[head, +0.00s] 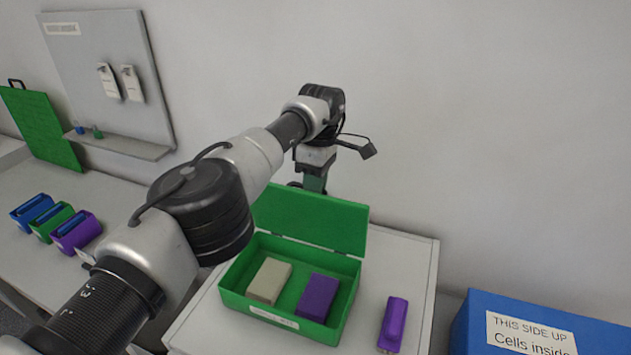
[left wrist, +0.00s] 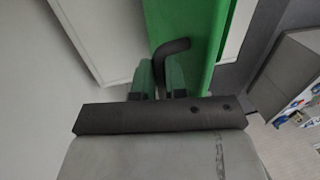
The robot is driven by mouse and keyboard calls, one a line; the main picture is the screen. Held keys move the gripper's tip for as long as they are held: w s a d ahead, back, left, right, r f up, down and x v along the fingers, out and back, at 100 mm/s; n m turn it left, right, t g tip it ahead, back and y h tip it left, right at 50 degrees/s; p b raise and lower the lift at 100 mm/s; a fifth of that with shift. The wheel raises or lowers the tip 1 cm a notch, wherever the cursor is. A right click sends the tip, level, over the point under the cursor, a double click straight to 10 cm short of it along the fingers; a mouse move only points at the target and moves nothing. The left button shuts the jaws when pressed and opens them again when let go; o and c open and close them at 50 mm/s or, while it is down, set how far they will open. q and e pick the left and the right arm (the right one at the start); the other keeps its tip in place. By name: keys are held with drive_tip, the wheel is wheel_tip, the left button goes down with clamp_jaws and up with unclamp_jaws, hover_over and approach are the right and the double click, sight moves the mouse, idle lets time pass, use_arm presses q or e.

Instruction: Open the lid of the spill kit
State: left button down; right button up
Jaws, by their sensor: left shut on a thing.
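The spill kit is a green box (head: 229,299) on a light-topped table, with its lid (head: 312,222) standing up, hinged at the back edge. Inside lie a beige block (head: 269,281) and a purple block (head: 317,297). My left gripper (head: 314,185) is at the lid's top edge, behind it in the head view. In the left wrist view, my gripper's fingers (left wrist: 160,78) are shut on a dark bent handle (left wrist: 172,46) next to the green lid (left wrist: 188,22). The label on the box front is too small to read. My right gripper is not in view.
A purple object (head: 393,323) lies right of the box on the table (head: 410,262). A blue carton (head: 475,320) stands at the lower right. Blue, green and purple holders (head: 76,232) stand on the left bench. A wall board (head: 105,65) hangs behind.

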use_arm(q)
drive_tip(key=shift+f, duration=0.2)
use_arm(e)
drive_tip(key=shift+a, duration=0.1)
use_arm(q)
drive_tip(key=c, duration=1.4)
unclamp_jaws()
drive_tip(key=shift+o, duration=1.2)
drive_tip(key=shift+w+a, duration=0.15)
drive_tip(key=shift+w, duration=0.05)
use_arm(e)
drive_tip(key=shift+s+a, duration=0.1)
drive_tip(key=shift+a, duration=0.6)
use_arm(q)
drive_tip(key=shift+r, duration=0.1)
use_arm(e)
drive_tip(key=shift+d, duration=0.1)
